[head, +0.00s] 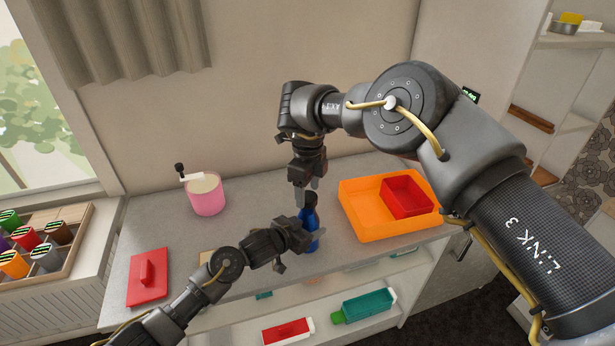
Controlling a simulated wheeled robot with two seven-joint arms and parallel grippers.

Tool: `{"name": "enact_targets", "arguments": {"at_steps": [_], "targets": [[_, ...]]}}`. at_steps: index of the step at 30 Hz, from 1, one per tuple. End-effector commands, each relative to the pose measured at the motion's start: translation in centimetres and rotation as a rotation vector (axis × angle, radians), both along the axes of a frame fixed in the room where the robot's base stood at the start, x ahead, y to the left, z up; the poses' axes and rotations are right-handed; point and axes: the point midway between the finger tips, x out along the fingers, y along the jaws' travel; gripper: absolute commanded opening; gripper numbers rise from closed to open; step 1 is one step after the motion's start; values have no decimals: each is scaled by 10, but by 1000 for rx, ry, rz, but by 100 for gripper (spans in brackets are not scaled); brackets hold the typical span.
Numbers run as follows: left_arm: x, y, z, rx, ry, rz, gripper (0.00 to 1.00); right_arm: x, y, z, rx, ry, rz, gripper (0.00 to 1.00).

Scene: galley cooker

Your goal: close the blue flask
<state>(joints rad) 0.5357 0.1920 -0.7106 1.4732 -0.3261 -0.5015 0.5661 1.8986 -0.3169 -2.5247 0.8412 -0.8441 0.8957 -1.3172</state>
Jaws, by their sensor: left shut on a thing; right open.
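The blue flask (309,218) stands upright on the grey counter, near its front edge. It has a dark top (311,199); I cannot tell whether this is a cap fully seated or how it is fastened. My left gripper (311,238) is shut on the blue flask from the left side and hides part of its body. My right gripper (308,189) points down from above, open, with its fingers at about the height of the dark top. I cannot tell whether the fingers touch it.
An orange tray (368,226) with a red box (406,197) inside stands to the right. A pink pot with a crank (206,195) is at the back left. A red lid-like plate (148,278) lies at the left. Shelves below the counter hold a teal container (366,306).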

Motion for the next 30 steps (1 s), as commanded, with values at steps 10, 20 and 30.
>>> {"name": "enact_targets", "arguments": {"at_steps": [10,20,30], "targets": [[0,0,0,0,0,0,0,0,0,-17,0,-1,1,62],[0,0,0,0,0,0,0,0,0,-16,0,-1,0,42],[0,0,0,0,0,0,0,0,0,-16,0,-1,-46,16]]}}
